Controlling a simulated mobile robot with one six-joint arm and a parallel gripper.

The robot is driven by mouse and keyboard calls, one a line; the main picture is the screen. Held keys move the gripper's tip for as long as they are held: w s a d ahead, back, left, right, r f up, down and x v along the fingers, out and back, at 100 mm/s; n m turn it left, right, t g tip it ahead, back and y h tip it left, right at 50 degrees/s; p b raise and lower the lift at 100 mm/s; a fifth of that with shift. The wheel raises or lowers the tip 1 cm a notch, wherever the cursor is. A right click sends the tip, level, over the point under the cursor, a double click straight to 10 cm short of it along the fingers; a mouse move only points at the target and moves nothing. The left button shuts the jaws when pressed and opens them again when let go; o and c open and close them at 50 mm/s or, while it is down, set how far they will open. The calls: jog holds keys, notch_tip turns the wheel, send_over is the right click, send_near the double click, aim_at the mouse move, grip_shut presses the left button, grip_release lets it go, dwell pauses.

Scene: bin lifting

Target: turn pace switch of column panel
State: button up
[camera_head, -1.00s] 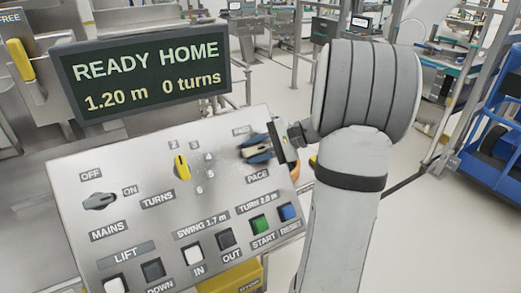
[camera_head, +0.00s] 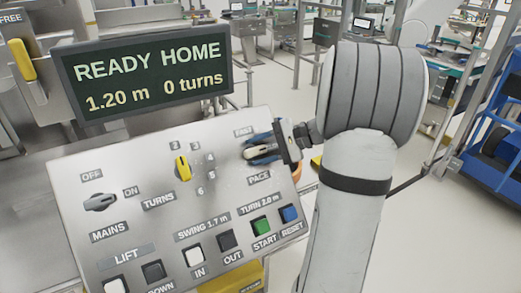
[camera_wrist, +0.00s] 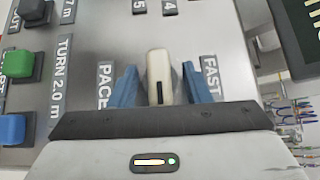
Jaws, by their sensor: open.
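The column panel (camera_head: 135,185) is a tilted grey metal plate with labelled switches and buttons. Its pace switch, a cream knob with a dark line, sits at the upper right above the PACE label. In the wrist view the pace switch (camera_wrist: 160,77) stands between the two blue fingers of my gripper (camera_wrist: 157,88). A narrow gap shows on each side of the knob, and the FAST label lies to its right. My gripper (camera_head: 262,148) is open around the switch in the head view, with the fingers partly hiding it.
A yellow TURNS knob (camera_head: 183,168) and a grey MAINS knob (camera_head: 100,202) are left of the pace switch. Green START (camera_head: 260,226) and blue RESET (camera_head: 289,214) buttons lie below. A display (camera_head: 145,77) reading READY HOME stands behind the panel.

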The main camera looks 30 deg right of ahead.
jog(key=v, duration=0.7)
jog(key=shift+b, duration=0.3)
jog(key=shift+a, duration=0.15)
jog(key=s+a+f+n+g+h, duration=0.2)
jog(key=s+a, duration=0.1)
jog(key=a, duration=0.3)
jog(key=s+a+f+n+g+h, duration=0.1)
jog(key=s+a+n+g+h, duration=0.15)
jog(key=a, duration=0.45)
jog(key=s+a+f+n+h, duration=0.4)
jog(key=s+a+n+h, duration=0.2)
jog(key=s, duration=0.4)
jog(key=shift+n+h, duration=0.45)
jog(key=shift+n, duration=0.7)
